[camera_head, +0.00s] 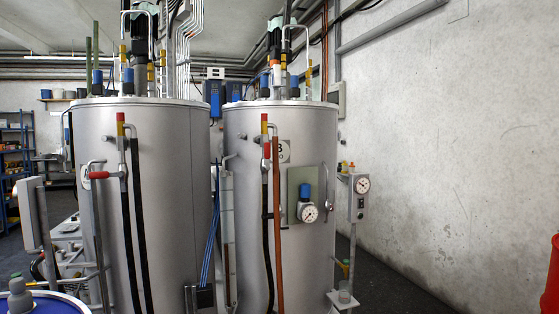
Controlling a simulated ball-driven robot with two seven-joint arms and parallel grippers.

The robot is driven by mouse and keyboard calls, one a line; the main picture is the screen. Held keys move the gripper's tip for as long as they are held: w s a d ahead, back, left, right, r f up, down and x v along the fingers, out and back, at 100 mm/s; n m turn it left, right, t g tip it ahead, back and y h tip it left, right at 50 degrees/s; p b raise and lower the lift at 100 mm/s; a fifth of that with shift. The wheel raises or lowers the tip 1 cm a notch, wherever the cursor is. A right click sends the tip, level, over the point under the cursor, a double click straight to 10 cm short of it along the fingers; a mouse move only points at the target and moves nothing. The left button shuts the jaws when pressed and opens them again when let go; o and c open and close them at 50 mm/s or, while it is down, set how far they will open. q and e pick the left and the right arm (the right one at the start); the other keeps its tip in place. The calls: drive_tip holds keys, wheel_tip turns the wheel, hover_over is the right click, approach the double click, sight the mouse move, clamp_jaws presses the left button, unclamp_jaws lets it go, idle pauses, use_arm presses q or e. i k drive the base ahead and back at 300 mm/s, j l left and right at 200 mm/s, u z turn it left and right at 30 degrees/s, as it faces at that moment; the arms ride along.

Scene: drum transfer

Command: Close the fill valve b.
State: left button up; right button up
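The handle looks upright. I cannot tell from the picture which is fill valve b. Neither of my grippers is in view.
The left tank (170,200) has a similar red and yellow handle (120,124) and a red lever (98,175). A round gauge (309,213) is on tank B, and a gauge box (358,199) stands right of it. A blue drum (50,303) is at lower left.

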sight(267, 146)
drive_tip(key=i+l, duration=0.1)
drive_tip(key=l, duration=0.25)
drive_tip(key=i+l+u, duration=0.1)
drive_tip(key=l, duration=0.25)
drive_tip(key=i+l, duration=0.85)
drive_tip(key=i, duration=0.1)
